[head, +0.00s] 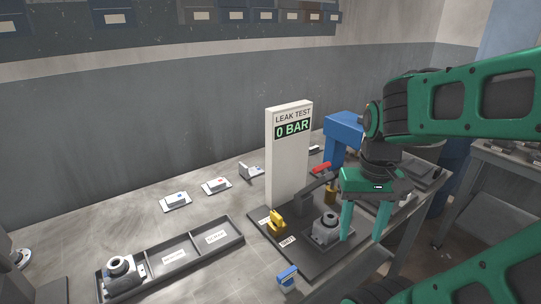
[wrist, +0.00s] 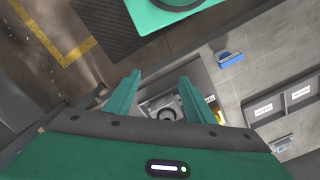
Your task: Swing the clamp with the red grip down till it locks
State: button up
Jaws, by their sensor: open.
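The clamp's red grip (head: 321,168) shows in the head view, at the upper end of a dark lever (head: 318,184) that slants up from the test station. The clamp is raised. My gripper (head: 362,236) is open and empty, fingers pointing down, to the right of the clamp and apart from the grip. A grey casting (head: 326,231) with a round bore sits on the station's dark base plate (head: 290,250), beside my left finger. In the wrist view the casting (wrist: 166,108) shows between my open fingers (wrist: 160,77). I cannot make out the red grip there.
A white panel (head: 288,150) reading "LEAK TEST 0 BAR" stands behind the clamp. A yellow part (head: 277,221) and a brass cylinder (head: 330,194) flank the lever. A blue block (head: 287,277) lies at the front. A tray (head: 222,227) is left; a blue housing (head: 343,128) stands behind.

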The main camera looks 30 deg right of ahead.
jog(key=r, duration=0.1)
jog(key=d+r, duration=0.1)
jog(key=w+r, duration=0.1)
jog(key=shift+w+d+n, duration=0.1)
jog(key=shift+d+n, duration=0.2)
jog(key=shift+d, duration=0.05)
jog(key=c, duration=1)
jog(key=w+d+r+n, duration=0.1)
jog(key=w+r, duration=0.2)
jog(key=w, duration=0.1)
jog(key=w+d+r+n, duration=0.1)
jog(key=w+d+r, duration=0.1)
jog(key=w+r, duration=0.1)
jog(key=w+d+r+n+g, duration=0.1)
jog(key=w+r, duration=0.3)
jog(key=w, duration=0.1)
jog(key=shift+d+r+n, duration=0.1)
jog(key=shift+d+n, duration=0.15)
jog(key=shift+n, duration=0.05)
grip_shut()
jog(key=w+a+r+n, duration=0.3)
jog(key=w+r, duration=0.3)
jog(key=w, duration=0.5)
jog(key=shift+a+r, duration=0.2)
jog(key=shift+a, duration=0.15)
jog(key=shift+s+a+f, duration=0.1)
jog(key=shift+f, duration=0.15)
